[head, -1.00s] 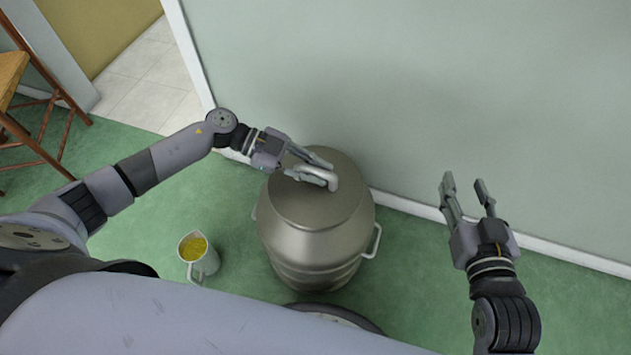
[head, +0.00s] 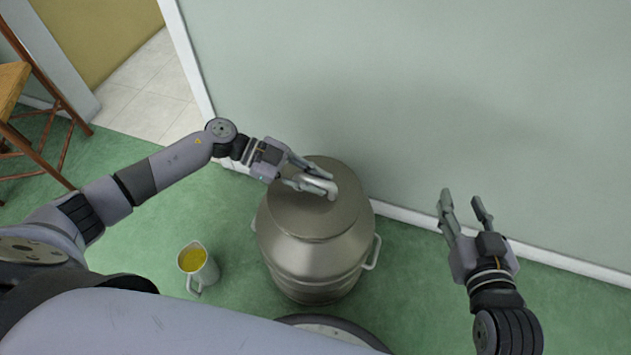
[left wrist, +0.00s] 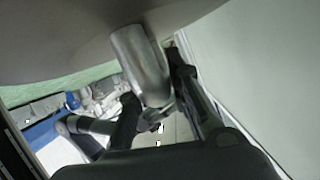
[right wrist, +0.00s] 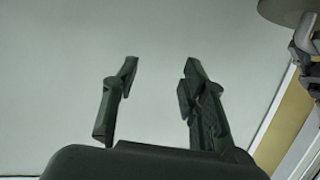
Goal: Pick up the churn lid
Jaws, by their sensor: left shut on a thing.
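The churn lid (head: 312,220) is a round, dull grey metal disc on top of the metal churn (head: 315,262). No clear gap shows between lid and churn. The lid's handle (left wrist: 138,65) is a smooth metal bar, seen close up in the left wrist view. My left gripper (head: 318,186) reaches in from the left and is shut on this handle, one finger on either side. The fingers partly cover the handle in the head view. My right gripper (head: 461,203) is open and empty, to the right of the churn and apart from it; its spread fingers (right wrist: 160,85) face the wall.
A white jug (head: 200,270) with yellow contents stands on the green floor left of the churn. A wooden chair (head: 14,90) is at the far left. The pale wall (head: 420,90) runs close behind the churn. Green floor is free between churn and jug.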

